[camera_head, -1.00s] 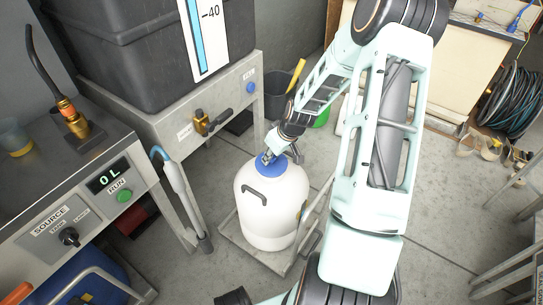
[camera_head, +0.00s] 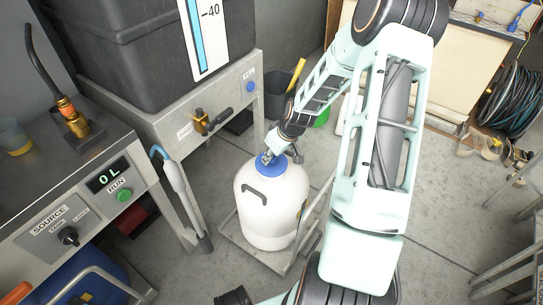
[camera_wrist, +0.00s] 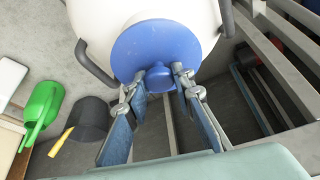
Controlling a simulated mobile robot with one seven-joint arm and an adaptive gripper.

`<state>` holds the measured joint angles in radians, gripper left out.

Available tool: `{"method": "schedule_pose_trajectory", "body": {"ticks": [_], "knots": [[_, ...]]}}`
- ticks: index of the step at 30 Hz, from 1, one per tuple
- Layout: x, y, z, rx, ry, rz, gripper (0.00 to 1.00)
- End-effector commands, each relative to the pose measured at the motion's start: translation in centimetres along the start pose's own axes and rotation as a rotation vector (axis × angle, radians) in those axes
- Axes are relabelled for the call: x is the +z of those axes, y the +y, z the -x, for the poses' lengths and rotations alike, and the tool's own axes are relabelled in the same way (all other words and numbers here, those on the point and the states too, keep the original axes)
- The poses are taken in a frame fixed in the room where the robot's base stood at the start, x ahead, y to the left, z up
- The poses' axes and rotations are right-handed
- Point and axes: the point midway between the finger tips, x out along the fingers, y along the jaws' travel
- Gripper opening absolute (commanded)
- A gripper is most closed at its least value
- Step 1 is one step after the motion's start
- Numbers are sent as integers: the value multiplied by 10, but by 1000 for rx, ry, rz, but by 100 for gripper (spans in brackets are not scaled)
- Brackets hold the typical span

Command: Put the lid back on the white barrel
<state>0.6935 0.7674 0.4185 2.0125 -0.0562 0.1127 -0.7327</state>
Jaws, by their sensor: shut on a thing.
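The white barrel (camera_head: 268,212) stands upright on a low grey platform in the middle of the head view. The wrist view shows its upper part (camera_wrist: 88,18). The blue lid (camera_head: 270,168) lies over the barrel's top opening; in the wrist view it is a blue disc (camera_wrist: 150,42) with a knob (camera_wrist: 160,80). My gripper (camera_head: 268,156) reaches down to the lid from above right. In the wrist view its fingers (camera_wrist: 160,84) are closed on the knob from both sides. Whether the lid is fully seated on the neck cannot be told.
A bench with a display and green button (camera_head: 124,195) stands at left. A grey-blue hose nozzle (camera_head: 175,185) hangs beside it. A large dark tank (camera_head: 130,50) is behind. A dark bucket (camera_wrist: 90,117) and green can (camera_wrist: 40,108) stand nearby.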

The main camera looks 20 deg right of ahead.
Motion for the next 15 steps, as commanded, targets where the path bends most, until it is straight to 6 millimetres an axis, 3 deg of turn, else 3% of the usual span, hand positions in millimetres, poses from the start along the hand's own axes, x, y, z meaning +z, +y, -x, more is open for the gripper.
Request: {"method": "schedule_pose_trajectory", "body": {"ticks": [4,5,10,15], "knots": [[0,0,0,0,0,0,0],[0,0,0,0,0,0,24],[0,0,0,0,0,-1,42],[0,0,0,0,0,-1,43]]}}
